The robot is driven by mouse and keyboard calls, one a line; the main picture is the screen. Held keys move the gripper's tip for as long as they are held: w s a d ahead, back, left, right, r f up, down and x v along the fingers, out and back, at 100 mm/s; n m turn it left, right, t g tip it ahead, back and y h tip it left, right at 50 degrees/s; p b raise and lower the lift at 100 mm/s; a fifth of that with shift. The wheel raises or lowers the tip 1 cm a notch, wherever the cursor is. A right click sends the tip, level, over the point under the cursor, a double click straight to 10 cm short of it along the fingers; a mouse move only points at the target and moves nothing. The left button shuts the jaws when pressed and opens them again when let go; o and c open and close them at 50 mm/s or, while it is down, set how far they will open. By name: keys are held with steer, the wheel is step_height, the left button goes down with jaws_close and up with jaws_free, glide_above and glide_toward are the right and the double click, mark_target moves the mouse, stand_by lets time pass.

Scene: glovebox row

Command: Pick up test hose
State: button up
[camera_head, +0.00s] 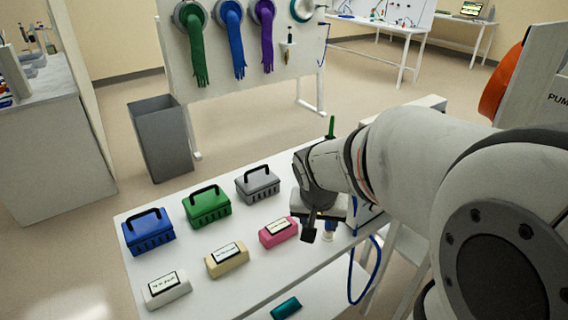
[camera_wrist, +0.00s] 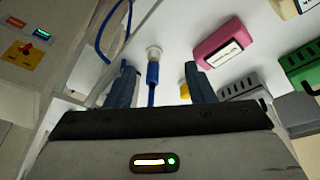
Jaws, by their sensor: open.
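The blue test hose (camera_head: 377,262) hangs in a loop off the right end of the white table. In the wrist view a blue hose end (camera_wrist: 152,75) with a white round fitting (camera_wrist: 154,53) lies between my two fingers, apart from both. A curved blue length (camera_wrist: 104,35) shows at the upper left there. My gripper (camera_head: 318,232) is over the table's right end, and it is open with nothing held in the wrist view (camera_wrist: 161,82). In the head view my wrist hides most of the hose end.
A pink block (camera_head: 279,232) lies just left of my gripper. Beige (camera_head: 227,260) and white (camera_head: 166,289) labelled blocks lie further left. Blue (camera_head: 148,232), green (camera_head: 207,206) and grey (camera_head: 257,185) baskets stand behind them. A grey bin (camera_head: 161,138) stands on the floor.

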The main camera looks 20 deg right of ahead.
steer(key=shift+w+d+f+m+h, duration=0.15)
steer(key=shift+w+d+f+m, duration=0.4)
steer(key=shift+w+d+f, duration=1.05)
steer(key=shift+w+d+f+m+h, duration=0.1)
steer(key=shift+w+d+f+m, duration=0.65)
steer(key=shift+w+f, duration=1)
steer(key=shift+w+d+f+m+h, duration=0.15)
steer(key=shift+w+d+f+m, duration=0.25)
steer(key=shift+w+d+f, duration=1.3)
steer(key=shift+s+a+f, duration=0.35)
steer(key=shift+s, duration=0.2)
jaws_close()
